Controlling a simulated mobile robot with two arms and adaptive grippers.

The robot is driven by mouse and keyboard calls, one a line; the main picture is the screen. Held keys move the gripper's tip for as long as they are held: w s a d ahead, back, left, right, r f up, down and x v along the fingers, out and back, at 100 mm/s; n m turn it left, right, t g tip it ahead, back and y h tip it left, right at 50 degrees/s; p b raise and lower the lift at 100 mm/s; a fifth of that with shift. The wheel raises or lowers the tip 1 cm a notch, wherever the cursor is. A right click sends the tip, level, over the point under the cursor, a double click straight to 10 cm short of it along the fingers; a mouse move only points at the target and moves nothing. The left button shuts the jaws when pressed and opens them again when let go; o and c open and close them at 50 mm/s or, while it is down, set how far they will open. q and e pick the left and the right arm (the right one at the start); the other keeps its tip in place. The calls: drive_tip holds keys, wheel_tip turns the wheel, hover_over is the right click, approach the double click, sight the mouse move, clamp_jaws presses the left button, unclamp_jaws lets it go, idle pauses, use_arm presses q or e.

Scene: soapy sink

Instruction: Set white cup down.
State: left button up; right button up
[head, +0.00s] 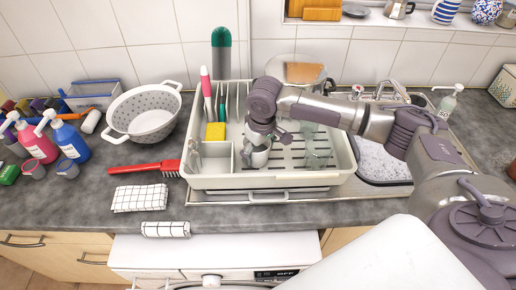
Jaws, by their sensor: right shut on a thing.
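My right arm reaches in from the right over the dish rack (340,180). My right gripper (254,146) points down and is shut on the white cup (260,157). The cup is small and partly hidden behind the fingers. It is at the rack's left-middle part, just right of the small cutlery compartment; I cannot tell whether its base touches the rack. My left gripper is not in view.
A clear glass (318,148) stands in the rack right of the cup. A yellow sponge (215,132) sits at the left. A white colander (144,112), red brush (145,168) and checked cloth (140,198) lie left of the rack. The soapy sink (380,163) is at the right.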

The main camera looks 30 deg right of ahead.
drive_tip(key=shift+f, duration=0.1)
drive_tip(key=o, duration=1.2)
drive_tip(key=r, duration=0.4)
drive_tip(key=s+r+b, duration=0.1)
drive_tip(key=r, duration=0.7)
drive_tip(key=shift+s+d+r+b, duration=0.1)
drive_tip(key=shift+s+b, duration=0.05)
drive_tip(key=shift+b, duration=0.25)
